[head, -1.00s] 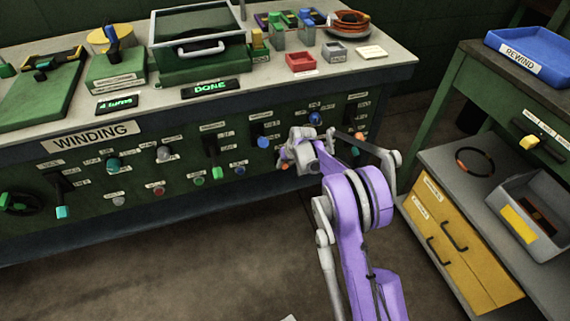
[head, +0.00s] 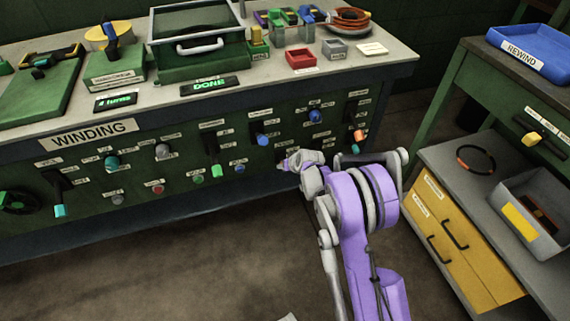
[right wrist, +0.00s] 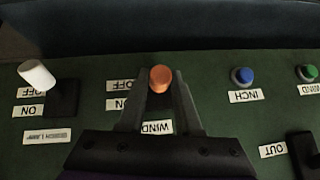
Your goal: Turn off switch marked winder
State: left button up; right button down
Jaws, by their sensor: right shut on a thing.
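The switch with an orange tip (right wrist: 160,78) is on the green panel in the right wrist view, which shows its labels upside down. Its partly hidden label reads "WIND" (right wrist: 157,127), with OFF and ON labels beside it. The tip is level with the OFF label in that view. My right gripper (right wrist: 160,80) is shut on this switch, one finger on each side of the lever. In the head view, my right gripper (head: 284,163) is at the panel's lower right, and its wrist hides the switch. My left gripper is not in view.
A white-tipped switch (right wrist: 37,74) is on one side in the wrist view, and a blue INCH button (right wrist: 242,76) on the other. The winding bench (head: 393,69) carries several trays and fixtures. A side cabinet (head: 455,235) stands at right.

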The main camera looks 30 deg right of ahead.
jog(key=shift+s+f+t+h+b, duration=0.1)
jog(key=shift+f+t+h+b, duration=0.2)
jog(key=shift+f+t+b, duration=0.65)
jog(key=shift+f+t, duration=0.15)
jog(key=shift+t, duration=0.6)
jog(key=shift+f+t, duration=0.15)
jog(key=shift+t, duration=0.55)
jog(key=c, duration=0.6)
grip_release()
jog(key=p+v, duration=0.2)
jog(key=v, duration=0.8)
jog(key=shift+s+r, duration=0.15)
jog(key=shift+s, duration=0.15)
jog(key=shift+a, duration=0.2)
